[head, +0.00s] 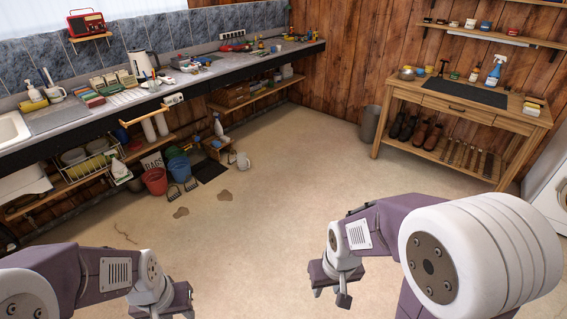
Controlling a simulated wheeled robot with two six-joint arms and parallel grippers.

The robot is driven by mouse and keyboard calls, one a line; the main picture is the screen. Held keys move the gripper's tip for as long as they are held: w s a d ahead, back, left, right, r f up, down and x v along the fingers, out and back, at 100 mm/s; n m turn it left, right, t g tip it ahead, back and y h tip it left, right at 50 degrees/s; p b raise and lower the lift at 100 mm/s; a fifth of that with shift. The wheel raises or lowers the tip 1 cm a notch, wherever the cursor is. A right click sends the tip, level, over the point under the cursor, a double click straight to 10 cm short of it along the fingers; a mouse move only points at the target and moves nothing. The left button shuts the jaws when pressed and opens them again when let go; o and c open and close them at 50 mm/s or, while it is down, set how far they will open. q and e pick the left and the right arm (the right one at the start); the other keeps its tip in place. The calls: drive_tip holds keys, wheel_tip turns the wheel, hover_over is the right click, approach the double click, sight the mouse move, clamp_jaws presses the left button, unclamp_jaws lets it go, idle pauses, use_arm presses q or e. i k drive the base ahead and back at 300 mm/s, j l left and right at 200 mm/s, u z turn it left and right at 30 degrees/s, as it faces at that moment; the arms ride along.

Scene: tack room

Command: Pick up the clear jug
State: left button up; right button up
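A pale jug with a handle (243,160), small in the head view, stands upright on the floor. It is just right of a dark mat and below the long counter. It looks whitish, and I cannot tell whether it is clear. My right gripper (331,293) hangs empty over bare floor, well nearer to me than the jug, with its fingers apart. My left gripper (164,312) is at the bottom edge of the picture, its tips partly cut off. Its fingers also look apart, with nothing seen between them. Neither gripper touches the jug.
A dark mat (210,171), a spray bottle on a small stool (214,144) and buckets (155,181) are left of the jug. The long counter (215,65) runs above. A bin (370,123) and workbench (460,105) stand right. The middle floor is clear except for stains.

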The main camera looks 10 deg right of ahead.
sight(242, 161)
drive_tip(key=i+l+z, duration=0.1)
drive_tip(key=i+z, duration=0.25)
drive_tip(key=i, duration=2)
drive_tip(key=i+l+u, duration=0.1)
drive_tip(key=i+u, duration=0.25)
drive_tip(key=i, duration=0.25)
drive_tip(key=i+l+u, duration=0.35)
drive_tip(key=i, duration=0.2)
drive_tip(key=i+l+u, duration=0.4)
drive_tip(key=i, duration=0.15)
drive_tip(key=i+l+u, duration=0.65)
drive_tip(key=l, duration=0.2)
drive_tip(key=i+l+u, duration=0.25)
drive_tip(key=l+u, duration=0.2)
drive_tip(key=l, duration=0.3)
